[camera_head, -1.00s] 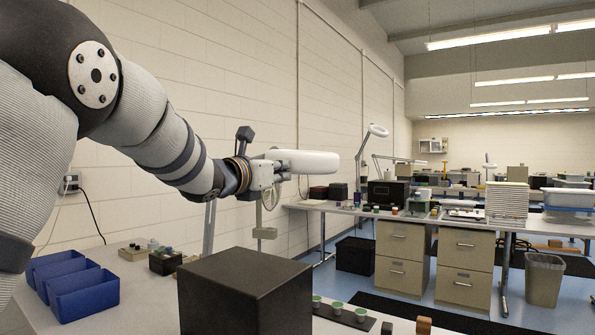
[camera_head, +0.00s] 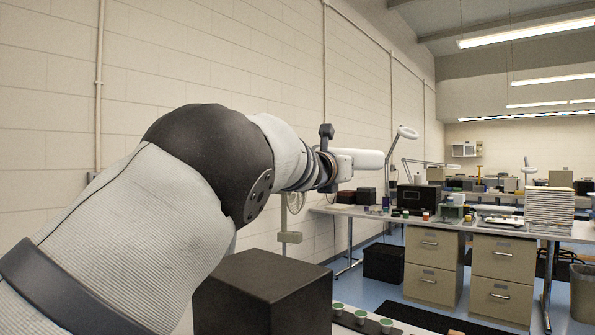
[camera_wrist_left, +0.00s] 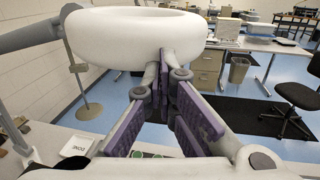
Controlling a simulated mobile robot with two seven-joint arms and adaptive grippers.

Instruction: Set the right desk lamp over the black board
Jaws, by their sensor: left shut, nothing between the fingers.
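The white ring-shaped head of the desk lamp (camera_head: 362,158) shows just beyond my left gripper in the head view. It also fills the upper left of the left wrist view (camera_wrist_left: 135,38), right against the fingers. My left gripper (camera_head: 335,168) is shut with nothing between its fingers; its purple pads (camera_wrist_left: 172,95) show close together beside the ring. Whether they touch it is unclear. A dark board (camera_head: 348,322) with small green cups lies at the bottom edge of the head view, partly cut off. My right gripper is out of view.
A large black box (camera_head: 265,290) stands on the near table, left of the dark board. A wall (camera_head: 220,60) runs along the left. A far bench with drawer units (camera_head: 432,262) stands beyond. A white tray marked DONE (camera_wrist_left: 76,147) shows in the left wrist view.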

